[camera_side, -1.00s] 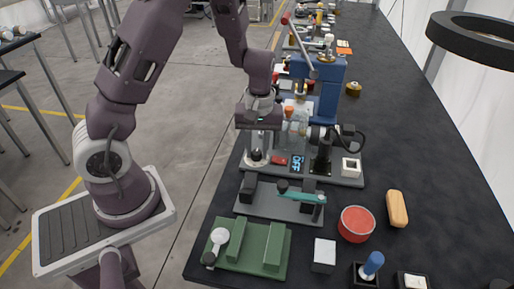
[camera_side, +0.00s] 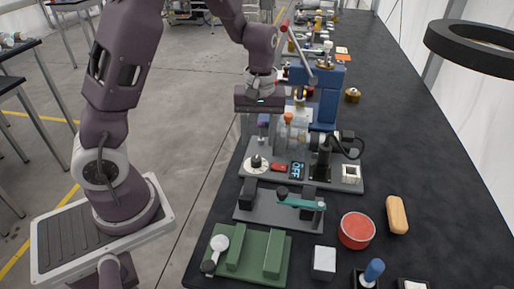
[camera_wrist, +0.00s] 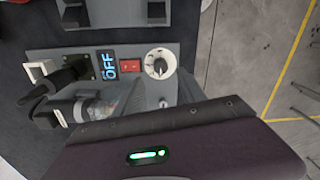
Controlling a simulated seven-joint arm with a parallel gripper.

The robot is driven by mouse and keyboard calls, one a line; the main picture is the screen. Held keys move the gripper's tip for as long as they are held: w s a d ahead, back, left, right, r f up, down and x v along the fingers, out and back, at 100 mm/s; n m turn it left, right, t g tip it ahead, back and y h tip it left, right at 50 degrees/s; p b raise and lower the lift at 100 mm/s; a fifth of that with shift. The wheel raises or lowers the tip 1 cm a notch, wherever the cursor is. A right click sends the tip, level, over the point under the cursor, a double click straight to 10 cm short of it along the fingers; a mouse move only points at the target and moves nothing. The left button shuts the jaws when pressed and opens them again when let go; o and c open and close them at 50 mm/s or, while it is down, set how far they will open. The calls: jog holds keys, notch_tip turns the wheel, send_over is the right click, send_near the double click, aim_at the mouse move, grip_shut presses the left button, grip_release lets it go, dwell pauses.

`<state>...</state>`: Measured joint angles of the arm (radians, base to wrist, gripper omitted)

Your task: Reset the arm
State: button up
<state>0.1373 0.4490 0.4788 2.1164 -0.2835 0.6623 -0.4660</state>
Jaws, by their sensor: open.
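My gripper (camera_side: 262,122) hangs above the back left part of the grey station plate (camera_side: 346,183) in the side view. Its jaws are open; the fingers are small and partly lost against the equipment behind. The white dial with a dark knob (camera_side: 255,163) stands below it, apart from it. In the wrist view the dial (camera_wrist: 160,63) sits beside a red switch (camera_wrist: 130,65) and a display reading OFF (camera_wrist: 110,65). My gripper's dark body fills the bottom of the wrist view and hides what lies under it.
A blue press (camera_side: 327,98) with a red-tipped lever stands just behind. A black clamp stand (camera_side: 320,160) holds a device right of the dial. In front are a grey fixture (camera_side: 245,211), a green tray (camera_side: 255,252), a red round container (camera_side: 356,230) and an orange block (camera_side: 397,214). Free floor lies left.

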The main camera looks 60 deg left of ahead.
jog(key=shift+r, duration=0.3)
